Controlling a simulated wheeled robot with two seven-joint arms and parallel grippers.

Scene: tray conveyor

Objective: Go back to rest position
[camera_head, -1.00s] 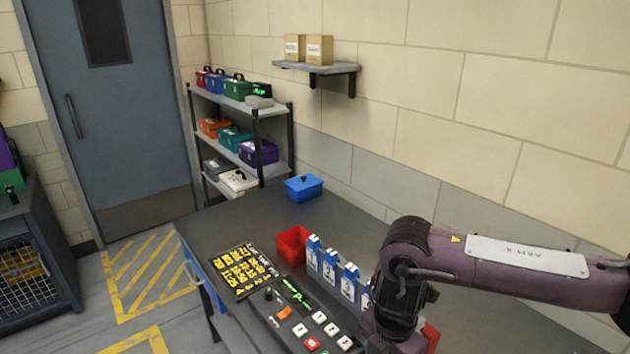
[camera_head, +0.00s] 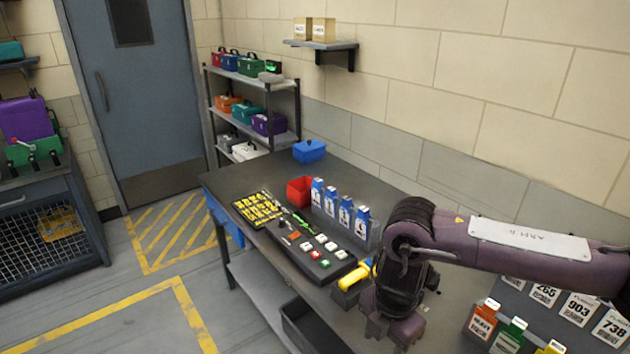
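My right arm, purple with a white label plate, comes in from the right in the head view. Its far end bends downward over the front of the dark workbench (camera_head: 360,187). My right gripper (camera_head: 393,328) is at the bottom of this end, near the bench's front edge. Its fingers are not clear, so I cannot tell whether it is open or holds anything. A yellow object (camera_head: 354,275) lies just left of the arm, partly hidden by it. My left gripper is not in view.
On the bench are a yellow-marked panel (camera_head: 258,208), a button console (camera_head: 318,253), a red bin (camera_head: 300,190), blue numbered cartons (camera_head: 345,213) and a blue box (camera_head: 309,151). Coloured cartons (camera_head: 482,318) stand at lower right. The floor (camera_head: 110,310) at left is clear.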

